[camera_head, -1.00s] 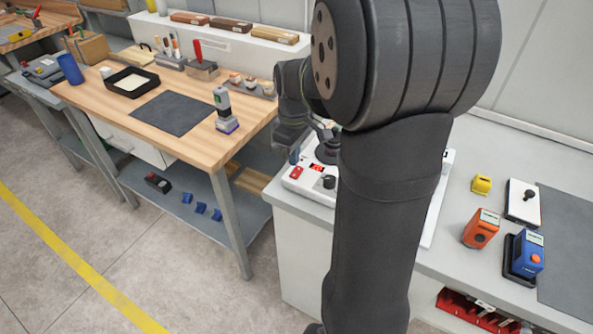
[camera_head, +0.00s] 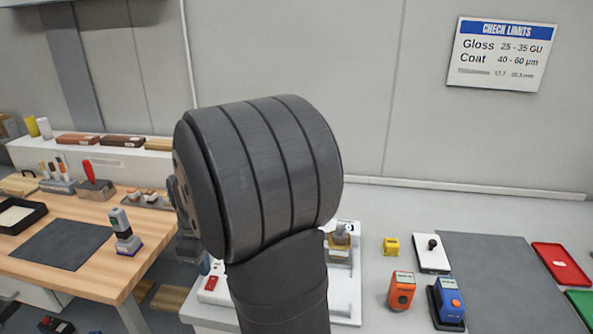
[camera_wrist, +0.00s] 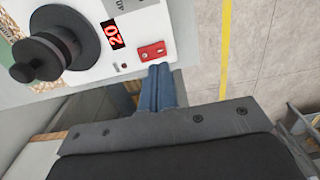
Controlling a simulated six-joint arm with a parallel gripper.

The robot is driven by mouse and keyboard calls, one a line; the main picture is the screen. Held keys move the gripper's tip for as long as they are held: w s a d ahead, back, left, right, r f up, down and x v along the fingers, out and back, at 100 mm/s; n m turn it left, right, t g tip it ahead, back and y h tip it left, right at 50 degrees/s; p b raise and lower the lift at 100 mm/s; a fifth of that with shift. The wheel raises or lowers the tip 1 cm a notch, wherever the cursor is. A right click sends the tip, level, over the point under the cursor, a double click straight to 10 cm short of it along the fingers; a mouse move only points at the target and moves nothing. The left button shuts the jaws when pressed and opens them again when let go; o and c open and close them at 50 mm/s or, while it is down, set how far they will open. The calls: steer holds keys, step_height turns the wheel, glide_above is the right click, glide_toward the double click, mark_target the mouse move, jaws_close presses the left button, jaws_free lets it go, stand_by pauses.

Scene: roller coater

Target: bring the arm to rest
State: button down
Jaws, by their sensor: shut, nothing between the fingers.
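My gripper (camera_wrist: 161,75) shows in the wrist view with its blue fingers shut together and nothing between them. The fingertips lie close to the front edge of the white roller coater (camera_wrist: 97,73), near its red switch (camera_wrist: 151,51); I cannot tell whether they touch. A red display reading 20 and a black knob (camera_wrist: 40,57) sit to the left of the switch.
A wooden bench (camera_head: 75,272) with a dark mat (camera_head: 62,244) and a handheld device (camera_head: 123,230) stands left. A limits sign (camera_head: 502,55) hangs on the wall.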

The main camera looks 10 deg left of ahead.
step_height(320, 180, down, 5)
steer(key=shift+r, duration=0.15)
steer(key=shift+r, duration=0.1)
steer(key=w+r+g, duration=0.1)
steer(key=w+r, duration=0.2)
steer(key=r, duration=1.1)
steer(key=shift+w+r, duration=0.15)
steer(key=shift+r, duration=0.15)
stand_by(0.8)
stand_by(1.2)
